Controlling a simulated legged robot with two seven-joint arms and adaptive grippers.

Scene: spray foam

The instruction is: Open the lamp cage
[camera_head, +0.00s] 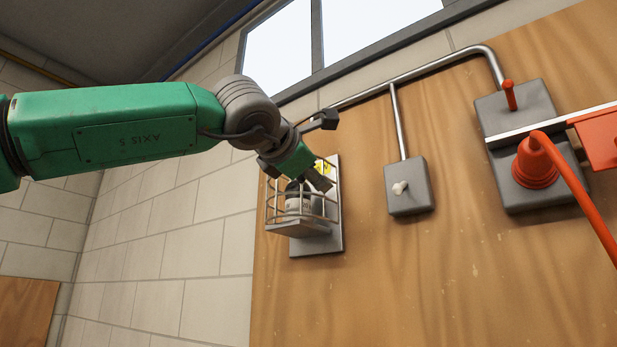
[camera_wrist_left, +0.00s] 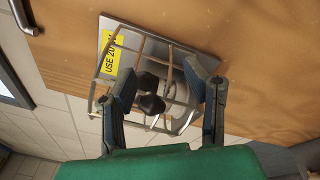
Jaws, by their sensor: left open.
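The lamp cage (camera_head: 270,208) is a wire cage on a grey plate (camera_head: 334,235) fixed to the wooden board. It looks closed around a lamp (camera_head: 295,203), which is partly hidden behind the wires. In the left wrist view the cage wires (camera_wrist_left: 120,47) stand in front of the plate, with a yellow "USE 20" label (camera_wrist_left: 112,52). My left gripper (camera_head: 308,178) is at the upper front of the cage. In the left wrist view its two fingers (camera_wrist_left: 165,82) are apart, with cage wires and dark rounded parts showing between them. Contact cannot be told. My right gripper is out of view.
A grey switch box (camera_head: 408,187) with a pale knob is right of the cage. Further right is a larger grey box (camera_head: 520,105) with a red lever, an orange plug (camera_head: 535,163) and its cable. A metal conduit (camera_head: 430,66) runs above. The board below is clear.

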